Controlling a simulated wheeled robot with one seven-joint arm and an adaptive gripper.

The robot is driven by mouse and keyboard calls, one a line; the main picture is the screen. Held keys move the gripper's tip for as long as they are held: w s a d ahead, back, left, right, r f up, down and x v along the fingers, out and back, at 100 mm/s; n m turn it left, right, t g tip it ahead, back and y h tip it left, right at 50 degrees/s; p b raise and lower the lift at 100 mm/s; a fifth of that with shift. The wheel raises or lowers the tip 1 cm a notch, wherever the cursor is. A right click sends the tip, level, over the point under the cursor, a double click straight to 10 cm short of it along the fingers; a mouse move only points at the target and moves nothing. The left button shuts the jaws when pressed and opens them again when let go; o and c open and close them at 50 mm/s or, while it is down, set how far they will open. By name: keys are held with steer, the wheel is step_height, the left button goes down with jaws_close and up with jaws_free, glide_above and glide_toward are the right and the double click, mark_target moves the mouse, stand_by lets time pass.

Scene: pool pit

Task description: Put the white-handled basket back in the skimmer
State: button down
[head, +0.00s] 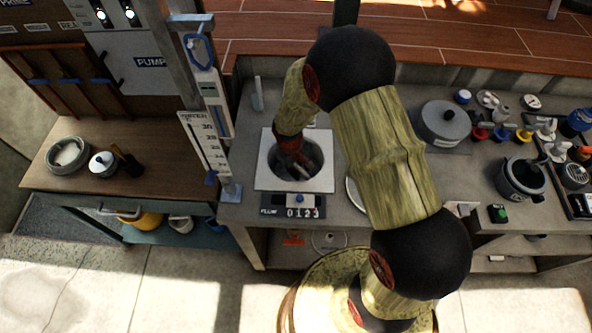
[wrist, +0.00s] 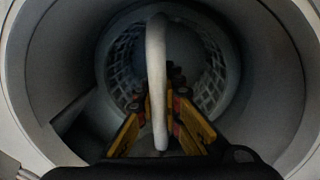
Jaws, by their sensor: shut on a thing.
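The skimmer (head: 266,178) is a white square frame around a round dark opening in the grey counter. My gripper (head: 300,158) reaches down into this opening in the head view. In the wrist view my gripper (wrist: 165,100) is shut on the white handle (wrist: 156,60), with its yellow fingers on either side of it. Behind the handle the lattice basket (wrist: 213,72) shows inside the round grey well (wrist: 55,65). The fingers and handle cover part of the basket. Whether the basket rests on a seat in the well cannot be told.
A panel with number dials (head: 293,204) lies in front of the skimmer. A thermometer board (head: 203,145) stands to the left. A grey lidded pot (head: 442,122), a dark pot (head: 521,178) and coloured valves (head: 502,134) are to the right. A white round lid (head: 354,196) is partly behind my arm.

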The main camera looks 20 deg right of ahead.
steer(key=c, duration=1.9)
jaws_free()
steer(key=shift+o, duration=1.1)
steer(key=shift+r, duration=0.15)
steer(key=shift+r+p, duration=1.85)
steer(key=shift+r, duration=0.55)
steer(key=shift+r+p, duration=2.9)
steer(key=shift+r, duration=1.15)
